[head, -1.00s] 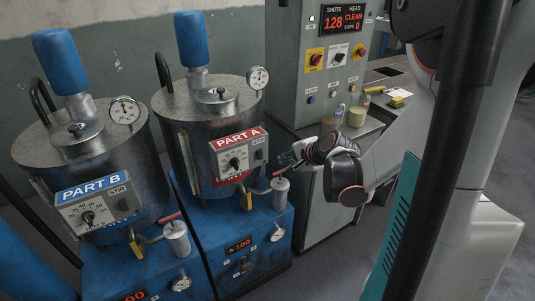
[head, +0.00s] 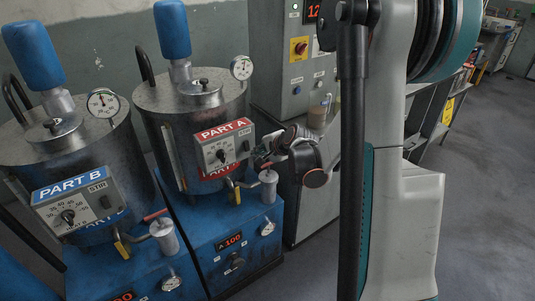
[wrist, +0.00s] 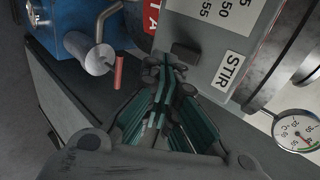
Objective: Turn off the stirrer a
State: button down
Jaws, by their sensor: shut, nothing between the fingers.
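The stirrer control box of Part A (head: 213,154) is a grey box with a dial and a red PART A label, on the front of the right-hand steel tank. Its dark STIR switch (wrist: 186,53) sits beside the STIR label in the wrist view. My gripper (head: 262,156) is at the right side of this box in the head view. In the wrist view its fingertips (wrist: 165,66) are shut and empty, close to the switch. Whether they touch it I cannot tell. The switch's on or off position is not readable. The blue stirrer motor (head: 172,30) stands on top of the tank.
The Part B tank (head: 62,150) with its similar box stands to the left. A grey cabinet (head: 283,70) stands behind.

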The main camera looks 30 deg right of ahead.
aim_at(247, 146)
jog(key=shift+w+a+f+b, duration=0.1)
jog(key=shift+w+f+b, duration=0.1)
jog(key=shift+w, duration=0.65)
jog(key=shift+w+f+b, duration=0.1)
jog(key=shift+w+b, duration=0.1)
jog(key=shift+w, duration=0.65)
jog(key=shift+w+f, duration=0.25)
jog(key=shift+w, duration=0.05)
jog(key=shift+r, duration=0.85)
